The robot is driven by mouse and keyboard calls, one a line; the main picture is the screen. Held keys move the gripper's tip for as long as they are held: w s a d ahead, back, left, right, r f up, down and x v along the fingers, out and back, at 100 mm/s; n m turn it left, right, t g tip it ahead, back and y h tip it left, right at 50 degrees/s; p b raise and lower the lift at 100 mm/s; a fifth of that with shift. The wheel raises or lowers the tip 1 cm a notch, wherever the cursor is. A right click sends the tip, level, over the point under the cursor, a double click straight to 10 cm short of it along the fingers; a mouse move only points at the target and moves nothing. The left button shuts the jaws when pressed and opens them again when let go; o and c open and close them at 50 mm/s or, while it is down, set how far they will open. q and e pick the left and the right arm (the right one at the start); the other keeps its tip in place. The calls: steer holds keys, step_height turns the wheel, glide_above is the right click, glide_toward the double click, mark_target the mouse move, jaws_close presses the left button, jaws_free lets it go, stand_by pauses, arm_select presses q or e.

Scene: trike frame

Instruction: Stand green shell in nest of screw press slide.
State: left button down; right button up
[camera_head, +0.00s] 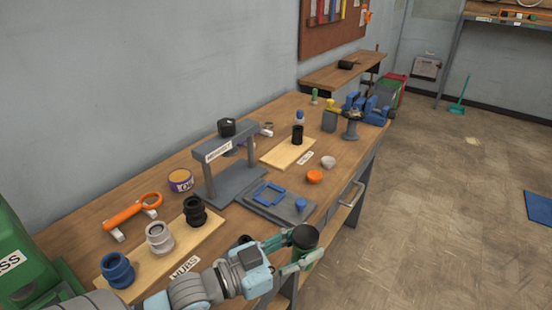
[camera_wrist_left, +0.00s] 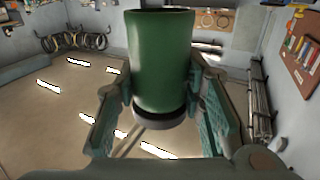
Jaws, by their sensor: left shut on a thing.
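The green shell (camera_wrist_left: 160,60) is a green cylinder with a dark band at its lower end in the left wrist view. In the head view its dark round end (camera_head: 305,236) faces up, with some green showing below. My left gripper (camera_head: 292,254) is shut on the shell, at the bench's front edge. The screw press (camera_head: 226,158) is a grey frame on the bench, behind and left of the shell. Its grey slide plate (camera_head: 255,206) carries a blue rectangular frame (camera_head: 268,194), apparently the empty nest, and a blue knob (camera_head: 301,204). My right gripper is out of view.
On the bench left of my arm, a wooden board (camera_head: 204,239) holds black, silver and blue hubs. An orange tool (camera_head: 132,210) and a tin (camera_head: 181,181) lie behind. An orange piece (camera_head: 314,177) and a second board (camera_head: 281,153) are beyond the slide.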

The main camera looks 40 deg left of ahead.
arm_select(q)
steer(key=w+a+n+y+p, duration=0.3)
steer(key=w+a+y+p, duration=0.2)
steer(key=w+a, duration=0.4)
steer(key=w+a+r+n+t+y+p, duration=0.1)
steer(key=w+a+n+y+p, duration=0.3)
steer(key=a, duration=0.9)
steer(key=w+y+p, duration=0.1)
steer(key=w+p, duration=0.2)
steer(key=w, duration=0.1)
steer(key=shift+w+a+t+y+p, duration=0.15)
steer(key=shift+w+t+y+p, duration=0.15)
steer(key=shift+w+p, duration=0.05)
step_height(320, 180, down, 6)
steer(key=b, duration=0.5)
steer(key=shift+b, duration=0.3)
steer(key=shift+s+r+p, duration=0.1)
steer(key=shift+r+p, duration=0.05)
steer(key=shift+p, duration=0.15)
steer(key=shift+f+b, duration=0.85)
steer(key=shift+f, duration=0.05)
steer(key=shift+r+p, duration=0.6)
steer(key=shift+p, duration=0.05)
